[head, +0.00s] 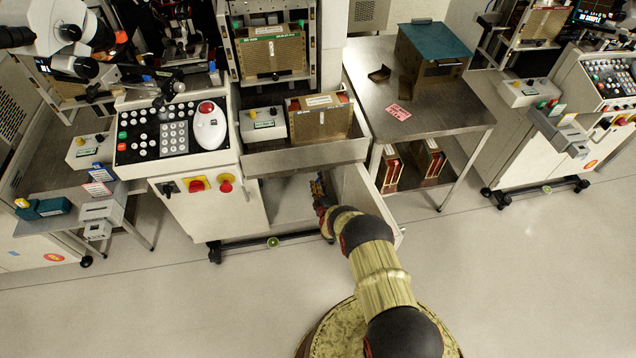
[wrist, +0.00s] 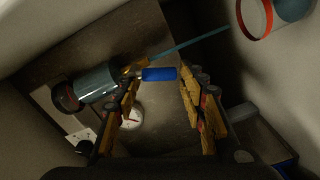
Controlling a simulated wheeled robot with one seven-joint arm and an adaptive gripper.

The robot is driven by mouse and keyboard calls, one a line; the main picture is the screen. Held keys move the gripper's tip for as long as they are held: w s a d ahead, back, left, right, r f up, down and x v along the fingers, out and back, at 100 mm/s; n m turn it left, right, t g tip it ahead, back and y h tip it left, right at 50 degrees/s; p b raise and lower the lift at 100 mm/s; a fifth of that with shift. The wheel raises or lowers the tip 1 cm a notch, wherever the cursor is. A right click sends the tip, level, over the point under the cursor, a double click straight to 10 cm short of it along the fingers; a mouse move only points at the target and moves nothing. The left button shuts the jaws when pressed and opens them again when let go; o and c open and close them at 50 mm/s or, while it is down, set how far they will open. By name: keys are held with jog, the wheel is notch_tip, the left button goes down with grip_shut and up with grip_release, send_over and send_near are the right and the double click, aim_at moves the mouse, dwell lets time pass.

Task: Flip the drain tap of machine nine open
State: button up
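The drain tap's blue lever (wrist: 159,74) shows in the wrist view, lying crosswise beside a brass fitting (wrist: 134,68) at the end of a grey-blue cylinder (wrist: 97,83). My gripper (wrist: 160,88) is open, with one finger on each side of the lever near the tips. I cannot tell whether either finger touches it. In the head view my gripper (head: 320,187) reaches into the open lower cabinet (head: 287,205) of the middle machine. The tap is hidden there, and I cannot read a machine number.
A round white gauge (wrist: 131,117) sits behind the fingers. A thin blue tube (wrist: 190,45) runs up right from the fitting. The open cabinet door (head: 366,200) stands close to the right of my arm. A steel table (head: 440,110) stands further right. The front floor is clear.

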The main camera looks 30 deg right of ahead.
jog(key=shift+o, duration=0.9)
jog(key=shift+s, duration=0.1)
jog(key=v, duration=1.2)
jog(key=shift+c, duration=0.2)
